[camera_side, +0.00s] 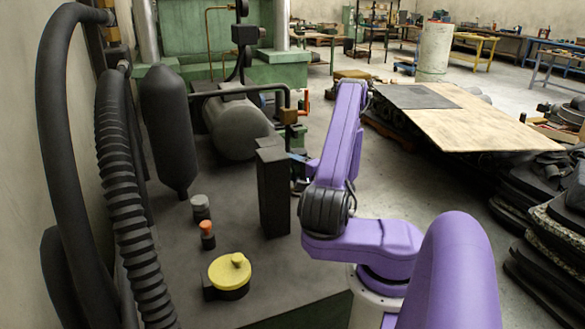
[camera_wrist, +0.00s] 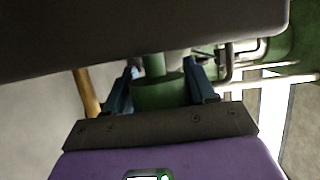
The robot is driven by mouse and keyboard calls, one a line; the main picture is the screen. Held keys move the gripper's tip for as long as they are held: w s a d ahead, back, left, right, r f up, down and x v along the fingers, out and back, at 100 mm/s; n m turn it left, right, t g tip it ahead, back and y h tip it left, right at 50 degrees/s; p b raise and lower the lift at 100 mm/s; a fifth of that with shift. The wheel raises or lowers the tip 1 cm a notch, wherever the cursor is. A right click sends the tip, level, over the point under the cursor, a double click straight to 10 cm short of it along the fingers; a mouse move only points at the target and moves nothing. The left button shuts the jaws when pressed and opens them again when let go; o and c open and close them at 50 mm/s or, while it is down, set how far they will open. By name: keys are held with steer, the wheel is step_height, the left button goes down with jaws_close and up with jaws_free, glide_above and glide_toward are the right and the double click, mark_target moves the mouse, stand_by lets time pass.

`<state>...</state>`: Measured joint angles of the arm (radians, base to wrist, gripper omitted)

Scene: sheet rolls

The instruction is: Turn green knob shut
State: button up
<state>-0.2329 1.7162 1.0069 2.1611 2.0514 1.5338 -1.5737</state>
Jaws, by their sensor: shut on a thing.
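The green knob (camera_wrist: 160,95) shows in the wrist view, a round green body with a narrower green stem above it. It sits between the two dark blue fingers of my gripper (camera_wrist: 162,74), which is shut on it. In the side view my gripper (camera_side: 298,158) is beside the upright black box (camera_side: 272,192), low under my purple arm. The box hides part of it, and the green knob cannot be made out there. How far the knob is turned cannot be told.
A dark surface (camera_wrist: 130,35) fills the upper wrist view, close to my gripper. Black hoses (camera_side: 125,200) line the left.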

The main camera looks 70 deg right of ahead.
steer(key=g, duration=0.1)
steer(key=m+g+y, duration=0.1)
steer(key=g+y, duration=0.1)
steer(key=g, duration=0.1)
steer(key=shift+s+f, duration=0.1)
steer(key=shift+f, duration=0.15)
steer(key=shift+s+a+f+m+g+y, duration=0.15)
steer(key=shift+m+g+y, duration=0.2)
steer(key=shift+g+y, duration=0.3)
steer(key=shift+f+m+g+y, duration=0.15)
steer(key=shift+m+g+y, duration=0.25)
steer(key=shift+g, duration=0.35)
steer(key=shift+y, duration=0.25)
steer(key=o, duration=0.9)
steer(key=shift+a+f+g, duration=0.1)
steer(key=shift+g, duration=0.2)
steer(key=shift+o, duration=0.2)
